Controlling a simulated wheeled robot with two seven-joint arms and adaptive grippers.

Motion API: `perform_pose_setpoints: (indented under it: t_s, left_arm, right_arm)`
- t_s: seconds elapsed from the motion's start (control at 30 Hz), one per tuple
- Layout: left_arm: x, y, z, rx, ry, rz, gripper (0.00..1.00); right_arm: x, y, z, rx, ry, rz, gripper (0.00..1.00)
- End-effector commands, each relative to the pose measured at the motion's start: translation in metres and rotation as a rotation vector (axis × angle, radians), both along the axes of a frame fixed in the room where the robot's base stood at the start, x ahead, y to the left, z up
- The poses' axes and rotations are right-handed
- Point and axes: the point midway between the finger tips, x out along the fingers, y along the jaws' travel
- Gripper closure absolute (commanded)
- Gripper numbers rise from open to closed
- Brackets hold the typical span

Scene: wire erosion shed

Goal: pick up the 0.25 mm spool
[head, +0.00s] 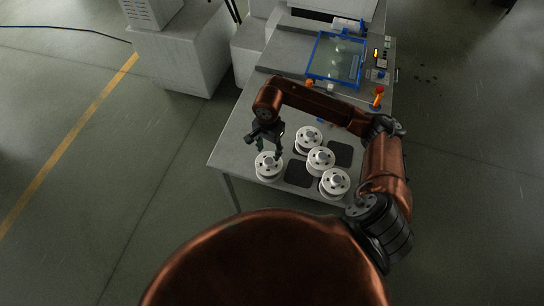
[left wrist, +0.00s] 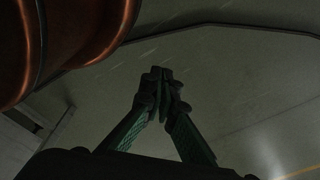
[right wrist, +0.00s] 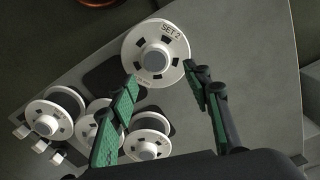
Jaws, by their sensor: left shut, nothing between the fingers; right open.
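Several white spools stand on the grey table. The nearest-left spool (head: 268,168) is directly below my right gripper (head: 270,149) in the head view. My left gripper (left wrist: 161,74) is shut and empty above bare floor, outside the head view.
Three other spools stand close by, a back one (head: 308,139), a middle one (head: 320,160) and a front-right one (head: 334,183). Dark square pads (head: 299,174) lie between them. A blue-framed glass panel (head: 336,58) and orange-topped knob (head: 378,91) are farther back.

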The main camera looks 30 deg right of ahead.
Motion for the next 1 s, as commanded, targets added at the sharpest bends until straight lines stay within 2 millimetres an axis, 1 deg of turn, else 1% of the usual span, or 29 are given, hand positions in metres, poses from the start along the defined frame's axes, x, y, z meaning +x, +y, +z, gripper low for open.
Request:
perform_pose_setpoints:
  t_s: [0.03, 0.07, 0.17, 0.23, 0.33, 0.4, 0.5, 0.57, 0.63, 0.7, 0.8, 0.87, 1.0]
  left_arm:
    - [-0.004, 0.001, 0.002, 0.001, 0.005, 0.001, 1.00]
    - [-0.005, 0.001, 0.003, 0.001, 0.007, 0.001, 1.00]
    - [-0.017, 0.003, 0.005, 0.003, 0.019, 0.005, 1.00]
    - [-0.027, 0.006, 0.008, 0.006, 0.032, 0.007, 1.00]
    - [-0.039, 0.010, 0.015, 0.011, 0.048, 0.009, 1.00]
    - [-0.043, 0.011, 0.022, 0.012, 0.052, 0.010, 1.00]
    - [-0.040, 0.011, 0.027, 0.012, 0.047, 0.010, 1.00]
    - [-0.034, 0.011, 0.028, 0.011, 0.040, 0.009, 1.00]
    - [-0.024, 0.011, 0.030, 0.011, 0.028, 0.007, 1.00]
    - [-0.014, 0.010, 0.030, 0.011, 0.015, 0.004, 1.00]
    - [-0.005, 0.009, 0.031, 0.009, 0.003, 0.002, 1.00]
    - [-0.005, 0.009, 0.030, 0.009, 0.003, 0.002, 1.00]
    - [-0.010, 0.008, 0.030, 0.008, 0.010, 0.004, 1.00]
  right_arm:
    - [-0.001, 0.001, -0.004, 0.002, 0.003, 0.000, 0.50]
    - [-0.002, 0.001, -0.007, 0.002, 0.002, -0.001, 0.48]
    - [-0.004, -0.002, -0.018, 0.002, 0.003, -0.008, 0.41]
    - [-0.006, -0.004, -0.025, 0.001, 0.004, -0.014, 0.37]
    - [-0.009, -0.003, -0.036, 0.004, 0.005, -0.019, 0.30]
    - [-0.011, 0.000, -0.046, 0.005, 0.006, -0.020, 0.25]
    - [-0.011, 0.000, -0.061, 0.003, 0.004, -0.022, 0.18]
    - [-0.010, 0.000, -0.067, 0.002, 0.002, -0.019, 0.18]
    - [-0.010, 0.000, -0.072, 0.000, 0.001, -0.019, 0.18]
    - [-0.010, 0.000, -0.075, 0.000, 0.001, -0.018, 0.18]
    - [-0.009, 0.000, -0.075, 0.000, 0.000, -0.016, 0.18]
    - [-0.009, 0.001, -0.075, 0.000, 0.000, -0.015, 0.18]
    - [-0.009, 0.001, -0.075, 0.000, 0.000, -0.015, 0.27]
